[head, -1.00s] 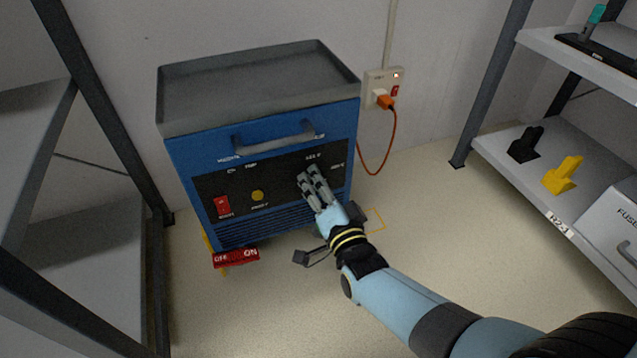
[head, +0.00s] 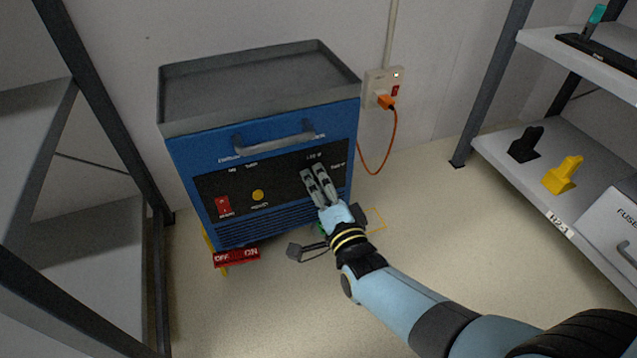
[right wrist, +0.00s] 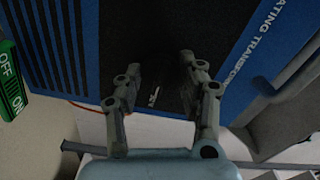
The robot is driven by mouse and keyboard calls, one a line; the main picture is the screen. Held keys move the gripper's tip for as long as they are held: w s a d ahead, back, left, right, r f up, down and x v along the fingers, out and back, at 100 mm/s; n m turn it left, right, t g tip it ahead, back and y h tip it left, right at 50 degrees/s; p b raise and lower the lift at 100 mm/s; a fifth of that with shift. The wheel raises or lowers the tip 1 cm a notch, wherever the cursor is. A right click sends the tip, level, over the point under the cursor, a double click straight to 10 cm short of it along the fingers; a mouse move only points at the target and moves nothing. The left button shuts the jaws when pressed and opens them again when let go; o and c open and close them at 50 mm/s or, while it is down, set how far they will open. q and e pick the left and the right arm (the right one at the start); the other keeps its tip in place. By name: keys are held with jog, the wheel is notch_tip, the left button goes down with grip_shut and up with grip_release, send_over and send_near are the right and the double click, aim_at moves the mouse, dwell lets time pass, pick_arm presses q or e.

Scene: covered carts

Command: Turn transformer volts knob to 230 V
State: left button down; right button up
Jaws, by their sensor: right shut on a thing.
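The blue transformer (head: 190,152) stands against the wall with a black front panel (head: 290,190). The panel also shows in the right wrist view (right wrist: 155,45), dark and turned on its side. My right gripper (head: 314,172) is at the panel's right part, just below a small white label. It is shut on the volts knob, which its fingers and the shadow hide. The knob's pointer and setting cannot be read. In the right wrist view, the gripper's fingers (right wrist: 160,68) reach to the panel on both sides of a dark area. My left gripper is not in view.
The panel also bears a red switch (head: 223,206) and a yellow button (head: 258,195). A handle (head: 273,141) juts out above it. An orange plug (head: 386,102) sits in the wall socket. Shelves stand left and right; the floor in front is partly clear.

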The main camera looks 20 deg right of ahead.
jog(key=shift+f, duration=0.1)
jog(key=o, duration=1.2)
jog(key=shift+c, duration=0.2)
jog(key=s, duration=1.2)
jog(key=shift+d, duration=0.2)
